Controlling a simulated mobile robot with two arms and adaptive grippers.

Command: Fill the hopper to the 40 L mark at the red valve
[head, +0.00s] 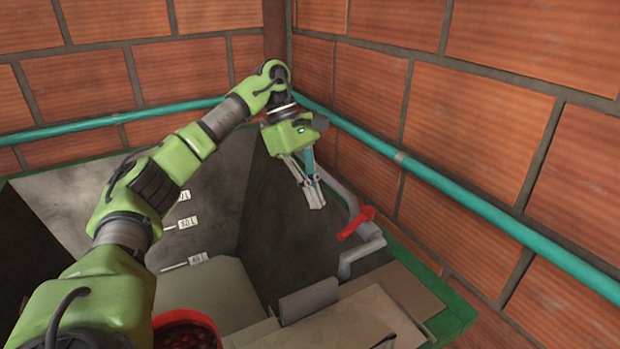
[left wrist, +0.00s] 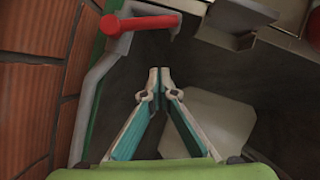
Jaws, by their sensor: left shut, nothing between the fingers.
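The red valve handle (head: 357,222) sits on a grey pipe (head: 362,255) at the hopper's right rim. In the left wrist view the red handle (left wrist: 140,23) lies across the top, beyond my fingertips. My left gripper (head: 317,203) points down over the hopper, left of and a little above the handle in the picture, apart from it. In the left wrist view its fingertips (left wrist: 159,78) meet with nothing between them. The hopper (head: 290,240) has dark walls and several white level labels (head: 187,222) on its left side, too small to read surely. I see no clear water surface. My right gripper is out of view.
A red bucket (head: 214,330) of dark red fruit stands at the bottom. A grey box-like machine part (head: 350,325) lies at the front right. Brick walls (head: 500,120) with a teal pipe (head: 450,193) close in behind and right.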

